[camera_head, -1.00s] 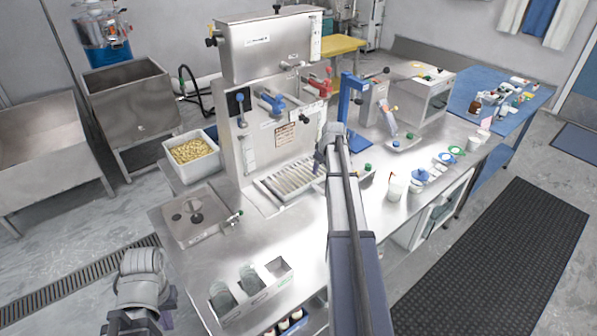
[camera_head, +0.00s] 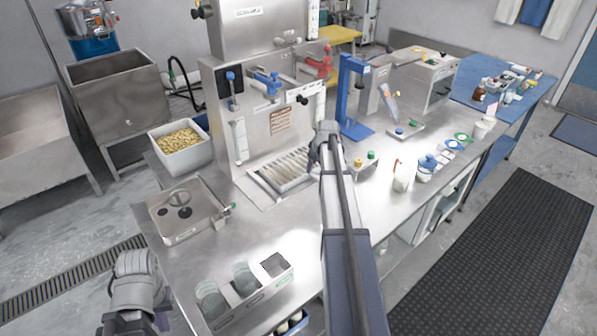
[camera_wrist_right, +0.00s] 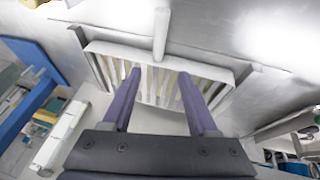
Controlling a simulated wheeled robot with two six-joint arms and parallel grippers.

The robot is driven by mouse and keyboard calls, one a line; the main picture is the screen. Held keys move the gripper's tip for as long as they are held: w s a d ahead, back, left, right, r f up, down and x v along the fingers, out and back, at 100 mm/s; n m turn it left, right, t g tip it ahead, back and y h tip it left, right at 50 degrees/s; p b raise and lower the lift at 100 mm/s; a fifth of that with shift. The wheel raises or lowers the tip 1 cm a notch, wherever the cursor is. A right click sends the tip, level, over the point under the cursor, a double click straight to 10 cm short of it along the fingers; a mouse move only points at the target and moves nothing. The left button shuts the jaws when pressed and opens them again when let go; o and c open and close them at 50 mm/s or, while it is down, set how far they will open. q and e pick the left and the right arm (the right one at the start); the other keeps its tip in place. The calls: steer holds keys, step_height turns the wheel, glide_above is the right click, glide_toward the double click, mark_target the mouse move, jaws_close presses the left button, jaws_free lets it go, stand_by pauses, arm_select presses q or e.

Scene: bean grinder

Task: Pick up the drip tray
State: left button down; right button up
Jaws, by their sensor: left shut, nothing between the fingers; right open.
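The drip tray (camera_head: 268,181) is a pale slatted tray at the base of the steel machine, on the counter. In the right wrist view the drip tray (camera_wrist_right: 218,72) lies ahead, its slats showing between my fingers. My right gripper (camera_head: 314,158) is at the tray's right end in the head view, with its fingertips partly hidden. In the right wrist view my right gripper (camera_wrist_right: 160,92) is open, its two purple fingers overlapping the slats with nothing gripped; contact cannot be told. My left gripper (camera_head: 138,322) is shut and empty at the lower left, away from the tray.
The steel machine (camera_head: 282,122) rises behind the tray. A blue stand (camera_head: 350,95) is to its right. A container of yellowish pieces (camera_head: 180,142) and a steel box (camera_head: 188,212) are left. Bare counter lies between.

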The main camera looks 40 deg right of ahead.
mark_target(314, 174)
steer(key=shift+f, duration=0.15)
steer(key=b+x, duration=0.2)
steer(key=shift+w+f, duration=0.15)
steer(key=shift+f, duration=0.1)
steer(key=b+x, duration=0.4)
steer(key=shift+s+d+f+b, duration=0.2)
steer(key=shift+d+f+b, duration=0.1)
steer(key=shift+b, duration=0.1)
steer(key=shift+w+f, duration=0.2)
steer(key=shift+f, duration=0.05)
steer(key=shift+r, duration=0.1)
jaws_close()
stand_by(0.9)
